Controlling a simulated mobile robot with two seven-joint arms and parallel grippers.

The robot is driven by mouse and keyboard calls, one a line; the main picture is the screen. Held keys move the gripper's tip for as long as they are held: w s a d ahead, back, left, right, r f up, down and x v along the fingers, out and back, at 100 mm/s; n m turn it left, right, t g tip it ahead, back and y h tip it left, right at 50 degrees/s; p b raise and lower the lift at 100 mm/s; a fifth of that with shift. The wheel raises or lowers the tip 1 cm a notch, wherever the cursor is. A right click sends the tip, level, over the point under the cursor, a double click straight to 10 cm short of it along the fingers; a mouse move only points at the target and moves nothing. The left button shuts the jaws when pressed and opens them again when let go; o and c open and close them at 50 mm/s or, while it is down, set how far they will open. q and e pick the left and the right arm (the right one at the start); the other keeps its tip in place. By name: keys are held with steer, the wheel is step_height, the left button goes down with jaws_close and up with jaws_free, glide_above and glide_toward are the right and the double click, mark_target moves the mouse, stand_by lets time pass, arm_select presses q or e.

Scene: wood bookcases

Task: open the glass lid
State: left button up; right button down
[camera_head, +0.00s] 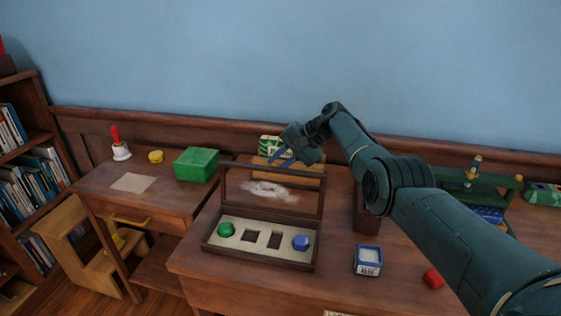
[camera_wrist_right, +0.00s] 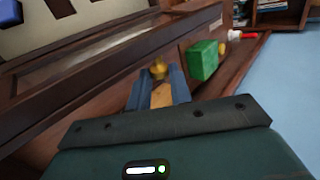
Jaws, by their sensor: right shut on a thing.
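The glass lid (camera_head: 322,197) is a dark wood frame with a clear pane. It stands raised, roughly upright, at the back of the shallow display case (camera_head: 212,246). The case holds a green piece (camera_head: 226,229) and a blue piece (camera_head: 301,242), with two dark square recesses between them. My right gripper (camera_head: 277,158) is at the lid's top edge. In the right wrist view its blue fingers (camera_wrist_right: 158,88) are closed around a small brass knob (camera_wrist_right: 158,68) beside the lid's frame. The exact contact is small and hard to see. My left gripper is out of view.
A green box (camera_head: 196,164), a yellow piece (camera_head: 155,156) and a red-handled bell (camera_head: 121,150) stand on the left desk. A blue-and-white box (camera_head: 368,260) and a red block (camera_head: 433,278) lie right of the case. A wall (camera_head: 240,60) rises behind.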

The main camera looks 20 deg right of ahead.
stand_by(0.3)
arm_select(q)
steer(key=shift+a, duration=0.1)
arm_select(e)
steer(key=c, duration=1.3)
jaws_free()
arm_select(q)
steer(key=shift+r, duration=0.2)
arm_select(e)
steer(key=shift+d+r, duration=0.1)
arm_select(q)
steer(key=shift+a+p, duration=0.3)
steer(key=shift+p, duration=0.7)
arm_select(e)
steer(key=v, duration=1.3)
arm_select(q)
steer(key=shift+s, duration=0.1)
